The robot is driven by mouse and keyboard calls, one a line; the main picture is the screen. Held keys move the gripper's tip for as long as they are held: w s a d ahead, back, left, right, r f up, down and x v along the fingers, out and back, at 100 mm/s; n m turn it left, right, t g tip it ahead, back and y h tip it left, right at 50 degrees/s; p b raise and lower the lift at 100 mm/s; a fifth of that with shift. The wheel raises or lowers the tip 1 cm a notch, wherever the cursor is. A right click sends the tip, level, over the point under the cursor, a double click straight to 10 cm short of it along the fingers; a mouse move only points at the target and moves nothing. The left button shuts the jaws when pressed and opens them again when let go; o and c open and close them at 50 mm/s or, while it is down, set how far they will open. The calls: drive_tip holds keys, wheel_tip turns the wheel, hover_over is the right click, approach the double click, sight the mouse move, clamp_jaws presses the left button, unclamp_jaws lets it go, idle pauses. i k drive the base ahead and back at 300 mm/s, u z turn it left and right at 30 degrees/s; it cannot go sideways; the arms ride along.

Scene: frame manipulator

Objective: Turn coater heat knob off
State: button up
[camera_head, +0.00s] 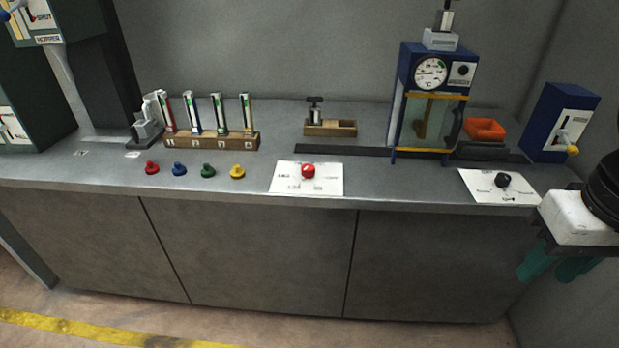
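Two knobs on white label plates stand at the bench's front edge. A black knob (502,180) sits on the right plate (480,190), and a red knob (308,171) sits on the middle plate (280,180). The labels are too small to read, so I cannot tell which one is the coater heat knob or how it is set. My gripper (546,275) is at the right edge, in front of the bench and below the black knob's plate. Its two teal fingers point down and stand apart, with nothing seen between them.
A blue-framed chamber with a round dial (430,73) stands behind the knobs, beside an orange tray (485,129). A blue box with a yellow-tipped lever (561,122) is at the right. Several coloured knobs and a wooden rack (212,142) are at the left. The bench front is clear.

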sight(308, 169)
drive_tip(key=k, duration=0.6)
drive_tip(key=u, duration=0.45)
drive_tip(key=i, duration=1.55)
drive_tip(key=z, duration=0.35)
